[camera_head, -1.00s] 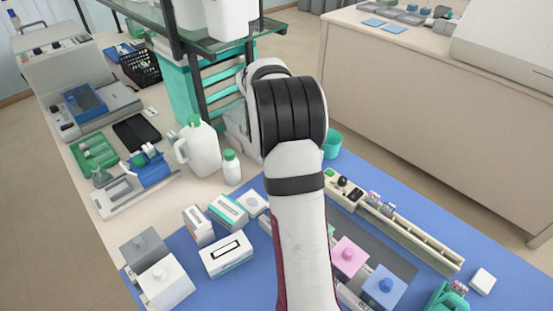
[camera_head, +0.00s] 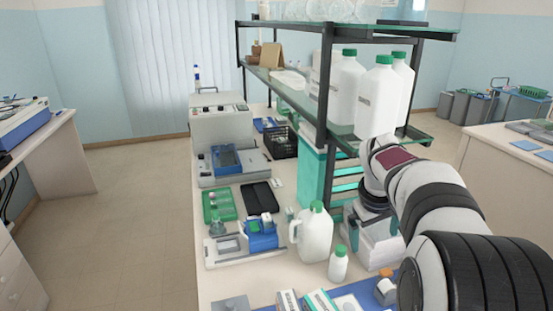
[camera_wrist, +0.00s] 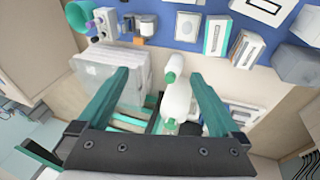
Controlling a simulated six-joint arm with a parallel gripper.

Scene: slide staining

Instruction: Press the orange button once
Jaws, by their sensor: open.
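A small orange piece (camera_wrist: 139,41) shows in the wrist view beside a pale device with dark knobs (camera_wrist: 104,22). It also shows in the head view (camera_head: 386,272), next to my arm. It is too small to tell whether it is the orange button. My gripper (camera_wrist: 160,75) is open and empty, with its two teal fingers spread apart above the bench. A white boxy unit (camera_wrist: 100,75) lies below its left finger and a white jug (camera_wrist: 175,100) shows between the fingers. My arm hides much of the bench's right side in the head view.
A two-level glass shelf (camera_head: 415,131) with white bottles stands close to my arm. The large jug (camera_head: 312,235) and small bottle (camera_head: 338,264) stand on the bench. A grey machine (camera_head: 222,125) stands at the far end. Boxes (camera_wrist: 217,36) lie on the blue mat (camera_wrist: 180,43).

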